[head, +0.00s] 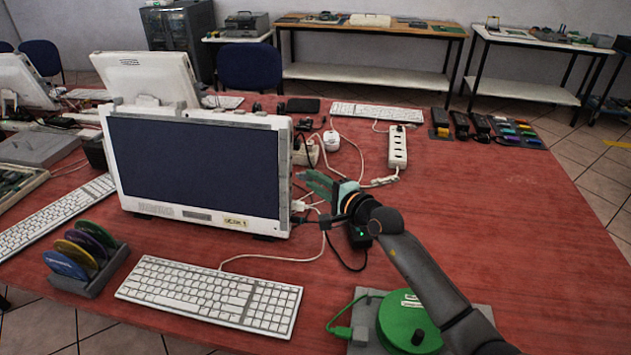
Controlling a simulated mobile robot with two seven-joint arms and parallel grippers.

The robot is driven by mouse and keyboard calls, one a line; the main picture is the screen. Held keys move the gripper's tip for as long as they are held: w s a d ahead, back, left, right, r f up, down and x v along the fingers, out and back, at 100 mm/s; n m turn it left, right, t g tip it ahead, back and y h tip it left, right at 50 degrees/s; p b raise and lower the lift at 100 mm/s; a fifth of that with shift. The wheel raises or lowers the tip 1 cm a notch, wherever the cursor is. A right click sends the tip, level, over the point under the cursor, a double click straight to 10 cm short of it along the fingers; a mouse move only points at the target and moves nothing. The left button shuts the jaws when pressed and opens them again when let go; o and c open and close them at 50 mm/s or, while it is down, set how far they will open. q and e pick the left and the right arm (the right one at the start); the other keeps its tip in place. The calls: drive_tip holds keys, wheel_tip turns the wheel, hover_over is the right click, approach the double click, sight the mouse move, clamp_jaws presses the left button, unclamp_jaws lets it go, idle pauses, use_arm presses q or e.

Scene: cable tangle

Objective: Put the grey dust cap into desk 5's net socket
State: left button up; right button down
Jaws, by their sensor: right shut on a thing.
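My right gripper (322,186) reaches in from the lower right, with its teal fingers at the right side of the near white monitor (200,170). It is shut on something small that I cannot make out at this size. I cannot pick out the grey dust cap anywhere. A small yellowish label (236,223) sits on the monitor's lower frame, too small to read surely. White and black plugs (299,206) sit at the monitor's right edge, just below the fingers. The net socket itself cannot be told apart there. My left gripper is not in view.
A white power strip (397,148) and loose cables lie behind my gripper. A black box with a green light (358,236) lies under my wrist. A green cable reel (408,322) and keyboard (210,294) are in front. The red table (500,220) is clear at right.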

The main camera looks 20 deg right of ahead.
drive_tip(key=shift+w+a+p, duration=0.3)
drive_tip(key=shift+w+a, duration=0.35)
drive_tip(key=shift+a, duration=0.3)
idle(0.6)
drive_tip(key=c, duration=0.7)
unclamp_jaws()
drive_tip(key=shift+s+d, duration=0.1)
drive_tip(key=shift+s, duration=0.25)
drive_tip(key=v, duration=1.2)
drive_tip(key=shift+w, duration=0.1)
